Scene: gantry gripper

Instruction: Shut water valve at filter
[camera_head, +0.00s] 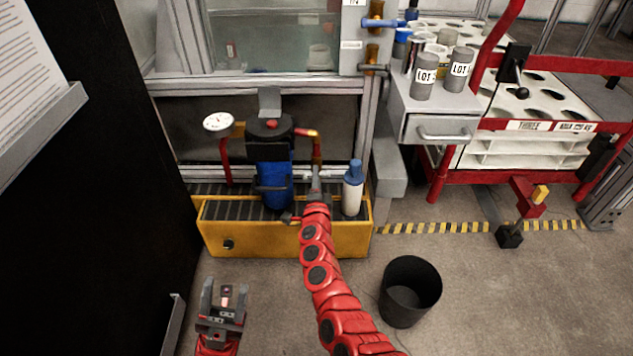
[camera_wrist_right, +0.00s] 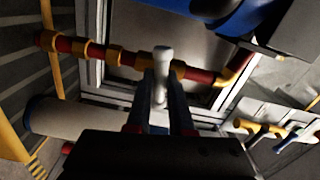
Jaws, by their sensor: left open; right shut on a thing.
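The water filter (camera_head: 275,180) is a blue housing with a dark cap, standing on a yellow grated base (camera_head: 215,235). A red pipe (camera_head: 317,150) with yellow fittings comes down on its right; in the wrist view the red pipe (camera_wrist_right: 125,58) runs across the picture. My right gripper (camera_head: 315,192) reaches up to this pipe. In the wrist view my right gripper (camera_wrist_right: 160,100) is shut on a pale grey valve handle (camera_wrist_right: 162,62), which sticks up between the fingers. My left gripper (camera_head: 225,295) is open and empty, low in front of the base.
A white bottle with a blue top (camera_head: 353,190) stands just right of my right gripper. A pressure gauge (camera_head: 217,122) is left of the filter. A black bin (camera_head: 410,290) stands on the floor at right. A red cart (camera_head: 530,125) is further right.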

